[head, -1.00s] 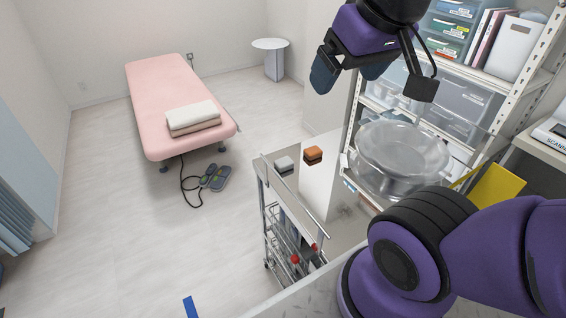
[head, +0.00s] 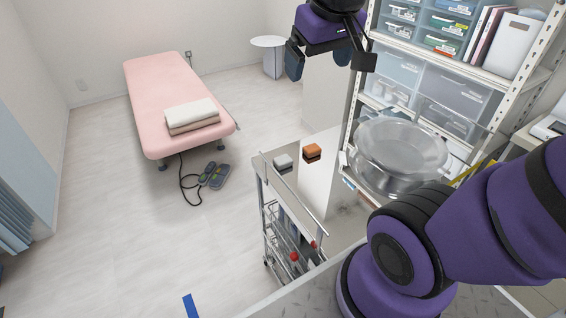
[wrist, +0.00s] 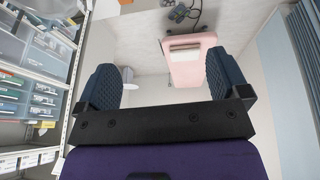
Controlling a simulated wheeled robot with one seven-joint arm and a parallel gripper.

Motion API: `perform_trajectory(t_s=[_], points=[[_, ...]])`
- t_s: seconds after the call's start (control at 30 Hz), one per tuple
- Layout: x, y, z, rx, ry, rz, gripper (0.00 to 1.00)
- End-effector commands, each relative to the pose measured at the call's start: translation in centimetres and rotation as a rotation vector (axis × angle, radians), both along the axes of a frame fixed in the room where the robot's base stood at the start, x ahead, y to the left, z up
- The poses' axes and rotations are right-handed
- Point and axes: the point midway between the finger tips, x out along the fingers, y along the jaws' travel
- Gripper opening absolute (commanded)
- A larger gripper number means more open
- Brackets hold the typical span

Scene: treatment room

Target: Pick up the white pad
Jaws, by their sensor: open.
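The white pad (head: 282,162) is a small block with a pale top and dark lower part. It lies on the top of the metal cart (head: 263,176), near its far left corner in the head view. My gripper (head: 318,66) is high above and beyond the cart, apart from the pad, with its fingers spread and nothing between them. The wrist view shows both dark fingers (wrist: 162,82) wide apart. I cannot make out the white pad in the wrist view.
An orange-brown block (head: 312,152) sits just right of the pad. A large clear bowl (head: 400,150) stands right of it, by the drawer shelf (head: 440,75). A pink bed (head: 160,90) with folded towels (head: 192,113) is at the left. The floor between is mostly clear.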

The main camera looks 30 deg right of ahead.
Motion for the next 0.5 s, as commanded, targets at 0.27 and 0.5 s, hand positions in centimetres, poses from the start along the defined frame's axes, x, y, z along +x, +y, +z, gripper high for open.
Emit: perform_trajectory(t_s=[0.27, 0.5], points=[[5.5, -1.1, -2.8, -0.029, 0.072, -0.008, 0.94], [9.9, -2.2, -6.1, -0.041, 0.128, -0.01, 0.94]])
